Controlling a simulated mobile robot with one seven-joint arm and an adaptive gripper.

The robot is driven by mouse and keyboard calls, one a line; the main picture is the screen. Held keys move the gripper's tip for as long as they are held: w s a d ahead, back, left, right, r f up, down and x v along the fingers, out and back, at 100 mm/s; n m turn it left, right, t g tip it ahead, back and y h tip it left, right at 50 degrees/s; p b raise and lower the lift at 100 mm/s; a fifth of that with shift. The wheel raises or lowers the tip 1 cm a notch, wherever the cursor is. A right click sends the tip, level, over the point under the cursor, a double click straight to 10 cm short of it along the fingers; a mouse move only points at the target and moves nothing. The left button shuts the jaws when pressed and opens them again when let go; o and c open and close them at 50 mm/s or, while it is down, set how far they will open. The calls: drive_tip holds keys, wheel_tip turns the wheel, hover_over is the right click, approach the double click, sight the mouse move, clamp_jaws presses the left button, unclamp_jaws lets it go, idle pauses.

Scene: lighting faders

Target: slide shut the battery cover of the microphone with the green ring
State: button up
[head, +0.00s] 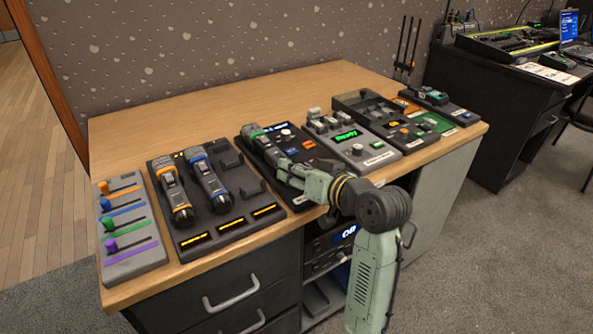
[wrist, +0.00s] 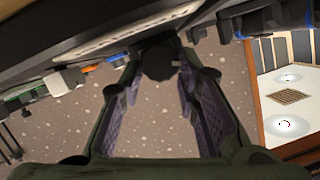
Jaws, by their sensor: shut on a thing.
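The microphone with the green ring (head: 254,131) lies on a dark panel (head: 299,205) near the middle of the table, its far end showing beyond my gripper. My gripper (head: 281,160) is low over this microphone, reaching in from the front right. In the wrist view, a dark rounded part (wrist: 158,62) sits between the fingertips, which are shut on it. It appears to be the microphone's body. The battery cover cannot be made out; my gripper hides the near part of the microphone.
Microphones with an orange ring (head: 172,190) and a blue ring (head: 208,185) lie in a dark dock to the left. A fader board (head: 130,250) is at the far left. A grey panel with a green display (head: 346,135) stands close on the right. The table's back left is clear.

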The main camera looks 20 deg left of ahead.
drive_tip(key=shift+w+a, duration=0.2)
drive_tip(key=shift+a, duration=0.05)
drive_tip(key=o, duration=1.2)
drive_tip(key=shift+d, duration=0.1)
